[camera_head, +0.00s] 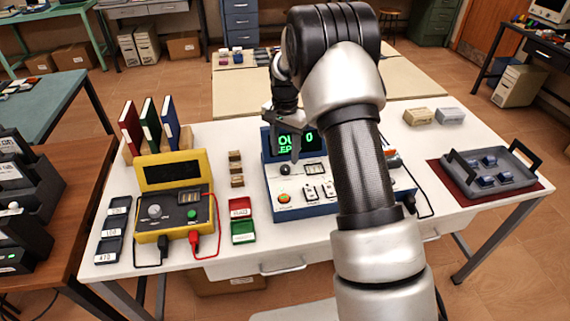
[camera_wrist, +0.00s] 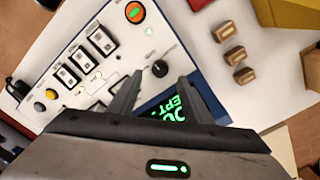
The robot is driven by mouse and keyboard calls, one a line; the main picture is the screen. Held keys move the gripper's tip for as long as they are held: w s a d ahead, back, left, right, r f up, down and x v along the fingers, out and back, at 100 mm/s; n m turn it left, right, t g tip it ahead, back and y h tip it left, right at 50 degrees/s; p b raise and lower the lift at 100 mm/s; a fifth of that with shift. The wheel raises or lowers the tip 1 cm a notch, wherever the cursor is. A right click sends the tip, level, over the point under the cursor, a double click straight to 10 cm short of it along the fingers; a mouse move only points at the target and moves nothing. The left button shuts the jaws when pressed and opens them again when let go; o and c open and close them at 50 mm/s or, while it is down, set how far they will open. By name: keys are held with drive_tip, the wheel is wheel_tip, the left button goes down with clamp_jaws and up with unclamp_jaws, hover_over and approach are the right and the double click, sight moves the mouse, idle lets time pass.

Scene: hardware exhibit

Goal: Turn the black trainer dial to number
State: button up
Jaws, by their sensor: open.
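The black trainer dial (camera_wrist: 160,68) is a round knob on the light panel of the blue-edged trainer box (camera_head: 300,209). It also shows in the head view (camera_head: 284,170), below my gripper (camera_head: 284,140). In the wrist view the fingertips of my gripper (camera_wrist: 162,75) are apart, with the dial in the gap between them. I cannot tell whether a finger touches it. Nothing is held. The green-lettered display (camera_wrist: 180,108) is partly covered by my fingers and arm, so its full text cannot be read.
A yellow meter (camera_head: 172,195) with red and black leads stands left of the trainer. Small brown blocks (camera_head: 236,168) and a red-green case (camera_head: 242,220) lie between them. A grey tray (camera_head: 488,170) is at the right. My arm hides the trainer's right part.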

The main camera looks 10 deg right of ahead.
sight(285, 167)
drive_tip(key=shift+f, duration=2.7)
drive_tip(key=c, duration=1.1)
drive_tip(key=shift+o, duration=0.2)
drive_tip(key=n+b, duration=0.1)
drive_tip(key=n, duration=0.3)
drive_tip(key=shift+n, duration=0.3)
drive_tip(key=shift+n+b, duration=0.35)
drive_tip(key=shift+n, duration=1.85)
